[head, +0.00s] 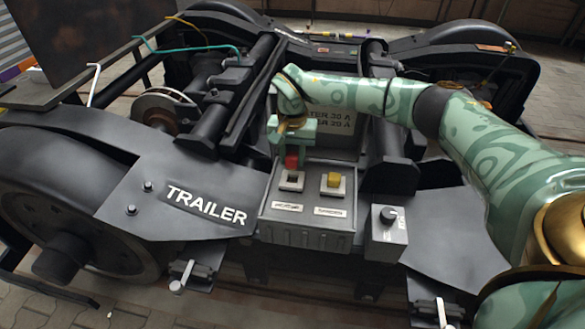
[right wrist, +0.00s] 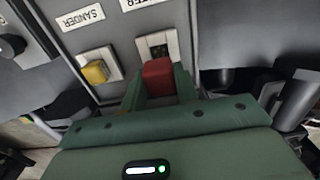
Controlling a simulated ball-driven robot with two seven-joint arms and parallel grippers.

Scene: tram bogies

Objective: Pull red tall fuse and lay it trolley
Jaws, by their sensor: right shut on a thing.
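The red tall fuse (head: 291,161) is between the fingers of my right gripper (head: 292,154), which is shut on it. The fuse is upright just above the left socket (head: 290,180) of the fuse box, whose dark opening shows below it. In the right wrist view the red fuse (right wrist: 158,77) sits between the green fingers, and the socket (right wrist: 154,46) shows its dark inside and contacts beyond it. The fuse appears clear of the socket, by a small gap. I cannot clearly make out a trolley. My left gripper is not in view.
A yellow fuse (head: 334,180) sits in the right socket beside it. A grey knob box (head: 387,233) stands to the right. The TRAILER plate (head: 206,205) lies left. A dark flat top (head: 38,97) with a raised dark panel (head: 80,45) is at the upper left.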

